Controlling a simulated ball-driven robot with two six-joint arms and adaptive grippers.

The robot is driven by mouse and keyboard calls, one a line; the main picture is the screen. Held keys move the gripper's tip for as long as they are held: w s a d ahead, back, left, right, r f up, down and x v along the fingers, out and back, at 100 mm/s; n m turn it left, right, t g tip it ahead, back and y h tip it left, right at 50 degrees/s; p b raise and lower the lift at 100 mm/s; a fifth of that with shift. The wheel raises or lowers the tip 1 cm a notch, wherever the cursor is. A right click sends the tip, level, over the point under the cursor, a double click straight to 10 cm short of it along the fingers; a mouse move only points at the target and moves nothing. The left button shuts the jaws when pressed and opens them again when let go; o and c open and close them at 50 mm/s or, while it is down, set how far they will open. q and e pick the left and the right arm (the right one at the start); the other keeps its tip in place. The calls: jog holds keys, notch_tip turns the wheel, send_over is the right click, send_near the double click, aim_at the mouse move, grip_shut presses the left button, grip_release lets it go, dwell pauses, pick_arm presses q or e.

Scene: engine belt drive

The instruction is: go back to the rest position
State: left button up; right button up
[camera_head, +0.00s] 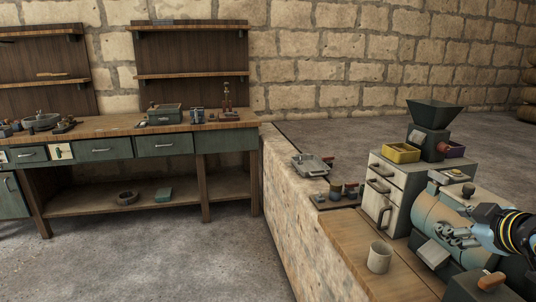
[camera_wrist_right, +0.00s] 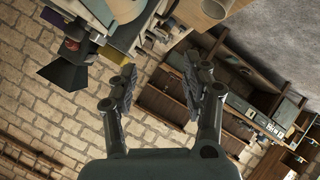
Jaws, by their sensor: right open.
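My right gripper (camera_head: 455,236) comes in from the right edge in the head view, in front of a light-blue cylindrical machine body (camera_head: 432,212). In the right wrist view my right gripper (camera_wrist_right: 155,86) shows two dark, ridged fingers spread well apart, with nothing between them. That view is rotated, with the brick wall and the wooden shelves behind the fingers. I cannot tell whether the gripper touches the machine. My left gripper is in neither view.
A beige mug (camera_head: 379,257) stands on the wooden counter (camera_head: 355,235) left of the machine. A dark hopper (camera_head: 434,114), a yellow bin (camera_head: 401,152) and a drawer cabinet (camera_head: 387,195) are behind. A workbench (camera_head: 105,127) stands at left, with clear floor (camera_head: 150,255) before it.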

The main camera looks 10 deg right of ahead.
jog(key=s+a+f+m+g, duration=0.1)
jog(key=s+a+m+g, duration=0.15)
jog(key=s+a, duration=0.5)
jog(key=s+a+f+m+g+y, duration=0.1)
jog(key=s+a+f+g, duration=0.3)
jog(key=s, duration=0.6)
jog(key=s+a+r+m+g, duration=0.1)
jog(key=s+a+m+g, duration=0.1)
jog(key=s+a, duration=0.6)
jog(key=s+d+f+g+b, duration=0.1)
jog(key=s+d+f+b, duration=0.15)
jog(key=f, duration=1.35)
jog(key=s+d+f+b, duration=0.1)
jog(key=f+b, duration=0.2)
jog(key=f, duration=1.3)
jog(key=s+d+f+g+b, duration=0.1)
jog(key=s+f+b, duration=0.2)
jog(key=s+f, duration=1.5)
notch_tip(320, 180, down, 2)
jog(key=shift+s+d+b, duration=0.2)
jog(key=shift+s+b, duration=0.1)
jog(key=shift+b, duration=0.1)
jog(key=shift+g, duration=0.25)
